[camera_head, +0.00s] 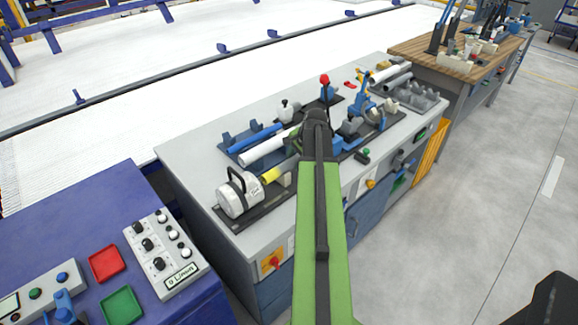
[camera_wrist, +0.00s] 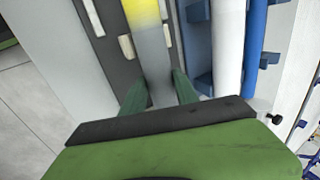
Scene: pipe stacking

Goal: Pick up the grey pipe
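In the wrist view a grey pipe (camera_wrist: 155,60) runs from a yellow section (camera_wrist: 141,12) at the top down between the two dark green fingers of my gripper (camera_wrist: 160,84). One finger lies along each side of the pipe, very close to it. Whether they press on it cannot be told. In the head view my arm hides the gripper and most of this pipe; the yellow section (camera_head: 271,175) shows left of the arm, beside a white machine (camera_head: 239,196).
Beside the pipe are a white pipe (camera_wrist: 229,50) and a blue pipe (camera_wrist: 256,40), on a blue rack. Fixtures and a red-knobbed lever (camera_head: 325,80) stand around my arm on the grey bench (camera_head: 195,150). A blue control desk (camera_head: 75,215) is at the left.

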